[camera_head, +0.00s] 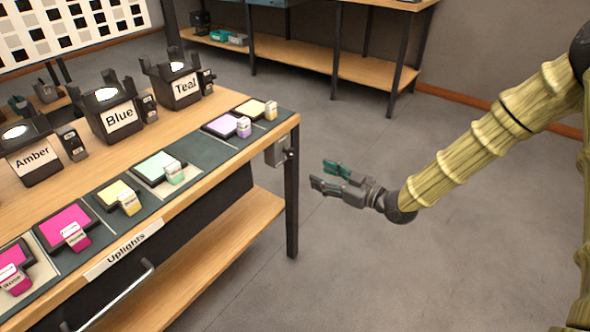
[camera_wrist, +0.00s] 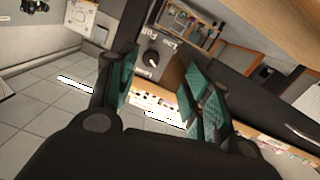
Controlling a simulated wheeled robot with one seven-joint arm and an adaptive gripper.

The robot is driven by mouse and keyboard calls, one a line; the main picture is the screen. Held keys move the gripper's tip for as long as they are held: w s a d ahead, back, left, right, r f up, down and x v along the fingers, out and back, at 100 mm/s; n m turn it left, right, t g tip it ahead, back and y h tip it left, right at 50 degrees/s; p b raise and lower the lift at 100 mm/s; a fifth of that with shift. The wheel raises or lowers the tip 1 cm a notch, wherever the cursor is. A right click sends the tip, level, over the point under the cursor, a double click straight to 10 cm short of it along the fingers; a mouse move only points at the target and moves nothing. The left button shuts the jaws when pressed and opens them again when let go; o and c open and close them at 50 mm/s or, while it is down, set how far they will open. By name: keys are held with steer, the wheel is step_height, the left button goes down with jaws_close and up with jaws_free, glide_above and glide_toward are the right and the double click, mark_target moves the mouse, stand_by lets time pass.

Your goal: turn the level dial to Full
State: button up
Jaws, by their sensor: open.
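In the head view, the dial (camera_head: 290,154) shows edge-on, on a grey box at the right end of the workbench. My gripper (camera_head: 322,174) is open and empty, to the right of the dial and apart from it. In the wrist view, my gripper's (camera_wrist: 166,84) green-padded fingers are spread, with the dial beyond them, between the fingers and slightly higher in the picture.
The wooden workbench (camera_head: 222,107) carries lamps labelled Amber, Blue and Teal and several coloured pads with small blocks. A dark bench leg (camera_head: 292,205) stands below the dial box (camera_head: 275,153). A second bench (camera_head: 290,54) is behind. The floor around my gripper is clear.

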mark_target(292, 154)
steer(key=shift+n+y, duration=0.6)
steer(key=shift+n, duration=0.1)
steer(key=b+x, duration=0.1)
steer(key=x, duration=0.2)
steer(key=r+b+x, duration=0.1)
steer(key=x, duration=0.3)
steer(key=w+b+x, duration=0.1)
steer(key=x, duration=0.3)
steer(key=shift+w+d+r, duration=0.1)
steer(key=shift+d+r, duration=0.1)
steer(key=shift+r, duration=0.2)
steer(key=shift+c, duration=0.2)
steer(key=c, duration=1)
